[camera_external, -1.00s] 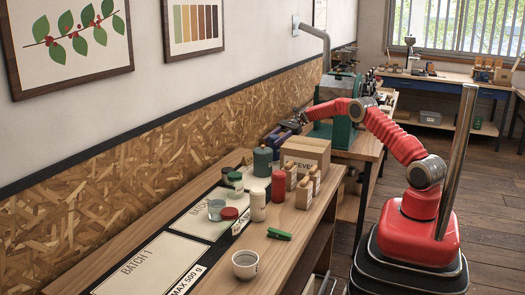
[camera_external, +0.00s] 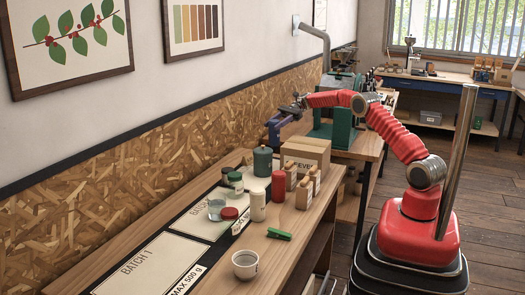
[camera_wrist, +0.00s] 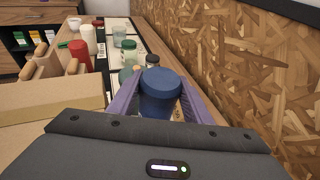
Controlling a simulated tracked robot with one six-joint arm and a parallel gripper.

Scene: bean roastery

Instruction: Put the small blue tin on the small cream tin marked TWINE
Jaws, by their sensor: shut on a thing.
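The small blue tin (camera_wrist: 160,95) is upright between the purple fingers of my gripper (camera_wrist: 158,106) in the wrist view, and the gripper is shut on it. In the external view my gripper (camera_external: 273,132) is in the air above the far part of the bench, beyond the dark green canister (camera_external: 262,162). The tin is hard to make out there. A pale patch with dark marks (camera_wrist: 178,112) shows beside the blue tin in the wrist view, mostly hidden. I cannot read TWINE on anything.
A red jar (camera_external: 278,187), a cream cylinder (camera_external: 258,206), a green-lidded jar (camera_external: 235,184) and a white cup (camera_external: 245,265) stand along the bench. The chipboard wall (camera_external: 150,185) borders it.

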